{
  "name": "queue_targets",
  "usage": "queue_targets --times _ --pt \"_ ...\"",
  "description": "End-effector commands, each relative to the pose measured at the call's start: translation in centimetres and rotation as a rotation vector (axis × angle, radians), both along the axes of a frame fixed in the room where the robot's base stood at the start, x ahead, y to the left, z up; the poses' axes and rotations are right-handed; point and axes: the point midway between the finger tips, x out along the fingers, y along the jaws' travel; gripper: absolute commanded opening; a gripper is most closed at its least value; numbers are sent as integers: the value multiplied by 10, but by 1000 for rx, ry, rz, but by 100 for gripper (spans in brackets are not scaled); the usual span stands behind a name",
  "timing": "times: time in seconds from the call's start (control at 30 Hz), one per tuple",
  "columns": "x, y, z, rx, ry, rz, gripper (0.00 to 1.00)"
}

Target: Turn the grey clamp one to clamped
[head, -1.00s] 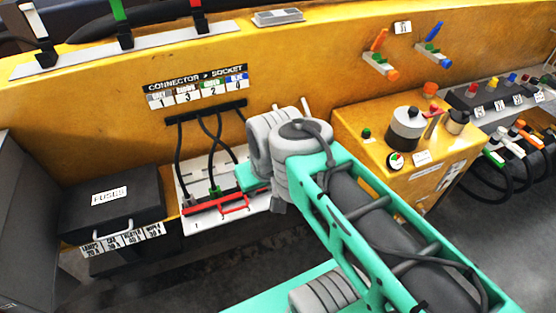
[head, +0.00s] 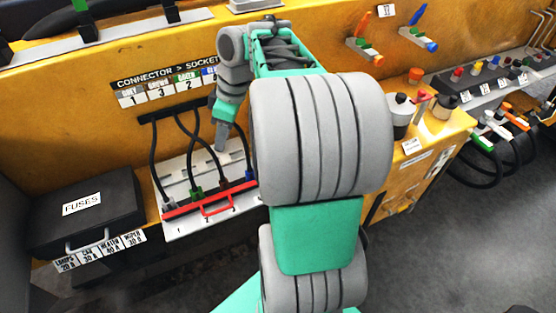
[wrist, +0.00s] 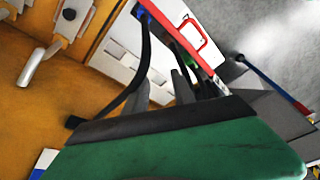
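A grey clamp shows on the yellow wall in the wrist view, with a pale bracket and a grey round-ended handle (wrist: 38,65) standing out from it. In the head view my arm hides that spot. My gripper (wrist: 162,90) shows two grey fingertips apart with nothing between them. In the head view my gripper (head: 220,138) points down in front of the wall, above the connector panel's right half. It is apart from the clamp handle.
The connector panel (head: 183,232) has a red bar (head: 214,204) and black cables near my gripper. A fuse box (head: 88,212) stands at left. Orange (head: 361,48) and blue (head: 416,39) clamps are on the wall at right, above a yellow control box (head: 437,130).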

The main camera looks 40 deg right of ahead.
Motion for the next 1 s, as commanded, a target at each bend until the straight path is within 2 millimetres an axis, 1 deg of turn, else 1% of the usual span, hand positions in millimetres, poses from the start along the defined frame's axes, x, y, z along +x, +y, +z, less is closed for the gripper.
queue_targets --times 0.03,0.07,0.1,0.2,0.3,0.37,0.43,0.6,0.7,0.83,1.0 --pt "0 -45 -23 23 -1 90 31" --pt "-3 -68 -31 34 -13 165 31" --pt "-10 -97 -41 46 -30 256 31" --pt "-33 -152 -63 62 -76 437 31" --pt "-51 -179 -75 66 -108 543 31" --pt "-56 -185 -81 66 -117 571 31" --pt "-56 -183 -89 66 -120 580 31" --pt "-52 -170 -121 67 -121 579 31" --pt "-50 -163 -136 67 -119 579 31" --pt "-48 -158 -147 66 -120 576 31" --pt "-48 -157 -148 65 -119 576 31"
